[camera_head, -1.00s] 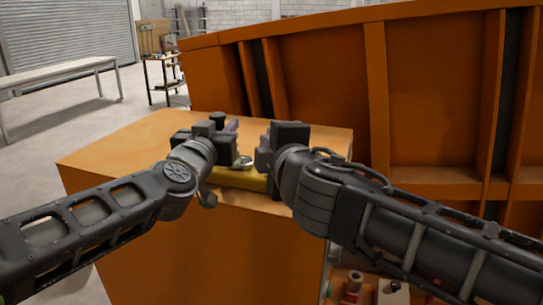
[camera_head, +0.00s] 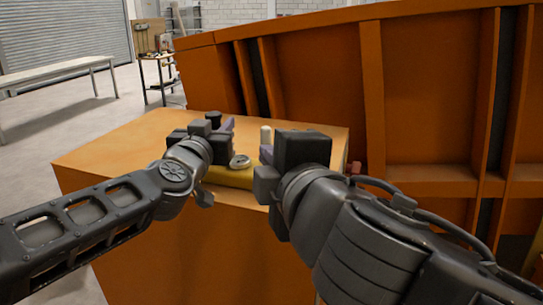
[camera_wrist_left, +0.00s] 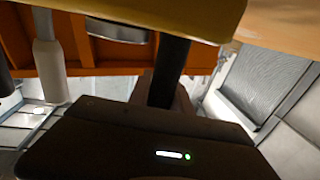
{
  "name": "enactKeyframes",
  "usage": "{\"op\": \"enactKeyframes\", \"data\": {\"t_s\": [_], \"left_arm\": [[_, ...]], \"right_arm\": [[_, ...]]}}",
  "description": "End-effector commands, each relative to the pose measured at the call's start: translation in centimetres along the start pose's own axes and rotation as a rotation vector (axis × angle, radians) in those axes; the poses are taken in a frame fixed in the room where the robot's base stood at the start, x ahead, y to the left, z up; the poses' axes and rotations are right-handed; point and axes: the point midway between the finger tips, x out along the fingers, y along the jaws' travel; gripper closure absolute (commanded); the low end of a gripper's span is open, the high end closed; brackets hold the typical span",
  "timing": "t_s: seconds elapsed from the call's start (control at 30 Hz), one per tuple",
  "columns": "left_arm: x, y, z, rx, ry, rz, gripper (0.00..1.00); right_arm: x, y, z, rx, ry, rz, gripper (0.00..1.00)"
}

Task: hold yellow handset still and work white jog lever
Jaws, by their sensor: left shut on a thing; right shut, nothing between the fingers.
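The yellow handset (camera_head: 230,176) lies at the front edge of the orange box top. A round metal-rimmed dial (camera_head: 239,161) shows on it. The white jog lever (camera_head: 266,134) stands up near my right gripper. In the left wrist view the handset (camera_wrist_left: 150,12) crosses the top and the lever (camera_wrist_left: 47,65) is at left. My left gripper (camera_head: 225,140) is shut on the handset; its grip is partly hidden in the head view. My right gripper (camera_head: 264,168) is shut and empty, just right of and in front of the lever. I cannot tell whether it touches the lever.
The orange box top (camera_head: 110,150) is clear to the left of the handset. A large orange ribbed wall (camera_head: 420,90) rises behind and to the right. A bench (camera_head: 60,72) and a small shelf stand far off on the left.

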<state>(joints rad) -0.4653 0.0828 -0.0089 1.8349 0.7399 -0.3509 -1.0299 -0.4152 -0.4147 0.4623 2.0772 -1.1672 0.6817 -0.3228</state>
Motion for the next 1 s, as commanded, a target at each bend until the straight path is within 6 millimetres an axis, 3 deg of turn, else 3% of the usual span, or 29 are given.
{"op": "enactKeyframes", "data": {"t_s": [0.3,0.33,0.63,1.0], "left_arm": [[0.01,-0.10,0.00,0.000,0.000,-0.002,1.00],[0.01,-0.10,-0.01,0.000,0.000,-0.002,0.74],[0.01,-0.08,-0.01,0.000,0.000,-0.002,0.50],[-0.46,-0.04,-0.03,0.000,0.000,-0.001,0.50]], "right_arm": [[0.05,-0.01,0.02,0.001,0.000,0.000,1.00],[0.05,0.00,0.02,0.001,0.000,0.000,1.00],[0.06,0.00,0.02,0.001,-0.001,0.000,1.00],[0.06,0.00,0.02,0.001,-0.001,0.000,1.00]]}}
